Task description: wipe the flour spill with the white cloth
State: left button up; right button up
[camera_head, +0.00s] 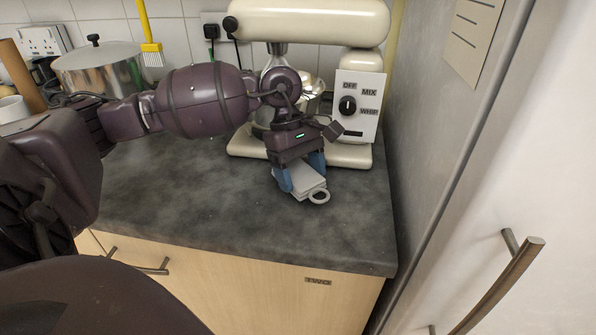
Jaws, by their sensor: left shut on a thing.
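My left gripper (301,175) reaches in from the left over the grey countertop, in front of the stand mixer. I cannot make out a distinct flour spill; only faint pale specks show on the dark counter. My right gripper is not in view.
A cream stand mixer (358,105) stands behind the gripper, close to it. A steel pot (98,70) is at the back left. A tall grey panel (430,110) bounds the right side. The front middle of the countertop (220,215) is clear.

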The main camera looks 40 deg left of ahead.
aim_at(297, 234)
pick_arm(q)
jog(key=shift+s+d+f, duration=0.2)
jog(key=shift+s+f, duration=0.05)
jog(key=shift+f, duration=0.45)
jog(key=shift+s+d+f+p, duration=0.15)
jog(key=shift+s+d+p, duration=0.4)
jog(key=shift+s, duration=0.35)
jog(key=shift+s+d+p, duration=0.25)
jog(key=shift+s+d, duration=0.35)
jog(key=shift+s, duration=0.25)
jog(key=shift+s+d+p, duration=0.25)
jog(key=shift+s+d, duration=0.35)
jog(key=shift+s, duration=0.25)
jog(key=shift+s+d+r+p, duration=0.25)
jog(key=shift+s+d, duration=0.25)
jog(key=shift+s, duration=0.35)
jog(key=shift+s+d+r+p, duration=0.2)
jog(key=shift+s+d, duration=0.3)
jog(key=shift+s, duration=0.35)
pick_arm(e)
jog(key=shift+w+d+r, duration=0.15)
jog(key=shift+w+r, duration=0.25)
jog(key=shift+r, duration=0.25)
pick_arm(q)
jog(key=shift+w+r, duration=0.1)
jog(key=shift+r, duration=0.05)
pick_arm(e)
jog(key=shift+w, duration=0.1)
